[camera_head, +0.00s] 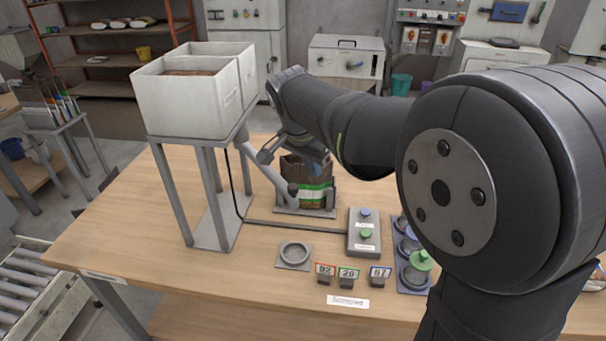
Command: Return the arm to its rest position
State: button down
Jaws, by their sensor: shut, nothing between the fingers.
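My arm reaches in from the right and crosses the middle of the view. Its wrist bends down near the hopper chute, and my gripper (310,150) is at its end, above the bag. The gripper is shut and holds nothing; its fingertips are hard to make out. The brown bag (316,197) with a green and white band stands upright on a grey platform (322,212). The grey chute (265,160) slopes down from the hopper to the bag's left side.
The white two-part hopper (190,107) stands on a grey frame at left. A button box (364,232), a grey ring (294,252), several numbered tags (349,272) and lidded jars (415,272) sit toward the front. The wooden table (150,245) is clear at front left.

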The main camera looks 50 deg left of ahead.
jog(key=v, duration=0.9)
jog(key=shift+s+a, duration=0.2)
jog(key=shift+a, duration=0.2)
jog(key=s+x, duration=0.1)
jog(key=x, duration=0.8)
jog(key=shift+f, duration=0.55)
jog(key=shift+a, duration=0.1)
